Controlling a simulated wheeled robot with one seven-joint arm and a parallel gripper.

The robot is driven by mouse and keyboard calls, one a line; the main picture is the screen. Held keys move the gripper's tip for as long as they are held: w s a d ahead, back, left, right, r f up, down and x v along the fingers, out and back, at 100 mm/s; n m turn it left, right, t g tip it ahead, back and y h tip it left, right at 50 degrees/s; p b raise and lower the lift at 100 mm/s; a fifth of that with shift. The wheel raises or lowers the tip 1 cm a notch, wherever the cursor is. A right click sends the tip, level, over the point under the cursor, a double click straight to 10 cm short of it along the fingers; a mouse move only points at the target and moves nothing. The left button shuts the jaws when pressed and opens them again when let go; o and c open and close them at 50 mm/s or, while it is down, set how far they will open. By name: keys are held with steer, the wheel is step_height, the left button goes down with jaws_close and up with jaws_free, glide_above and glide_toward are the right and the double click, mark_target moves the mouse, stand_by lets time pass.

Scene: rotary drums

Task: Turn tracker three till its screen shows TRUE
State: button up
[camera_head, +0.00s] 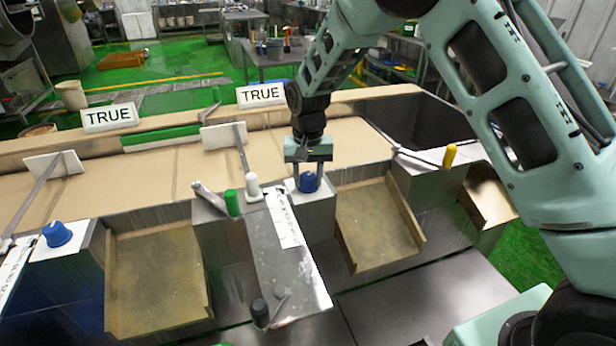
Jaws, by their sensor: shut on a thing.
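My gripper (308,170) points down with its fingers around a blue knob (308,183) on a grey metal block, and it is shut on that knob. A white screen reading TRUE (261,94) stands behind the belt, left of my arm. A second screen, also reading TRUE (110,117), stands further left. Another blue knob (57,233) sits on a block at the far left, away from my gripper. I cannot read which tracker is number three. The knob's top is partly hidden by my fingers.
A tan conveyor belt (155,173) runs across the scene. Tan chutes (155,280) slope down at the front. A green knob (232,203), a white knob (253,186) and a yellow-tipped lever (449,156) stand near the gripper. A steel panel (290,265) has a labelled white strip.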

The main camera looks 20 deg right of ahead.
mark_target(308, 175)
steer(key=shift+r, duration=0.1)
stand_by(0.3)
steer(key=o, duration=1)
steer(key=shift+c, duration=0.2)
step_height(308, 175, up, 17)
steer(key=b, duration=0.3)
steer(key=shift+r, duration=0.2)
steer(key=s+a+f+n+y, duration=0.1)
steer(key=s+a+n, duration=0.25)
steer(key=s, duration=0.45)
steer(key=s+a+f+n, duration=0.2)
steer(key=s+a, duration=0.3)
steer(key=s, duration=0.3)
steer(key=s+d+f+n, duration=0.1)
steer(key=s+f+n, duration=0.1)
steer(key=s, duration=0.8)
steer(key=s+d+f+n, duration=0.1)
steer(key=s+f+n, duration=0.2)
steer(key=s, duration=0.7)
steer(key=shift+f, duration=0.55)
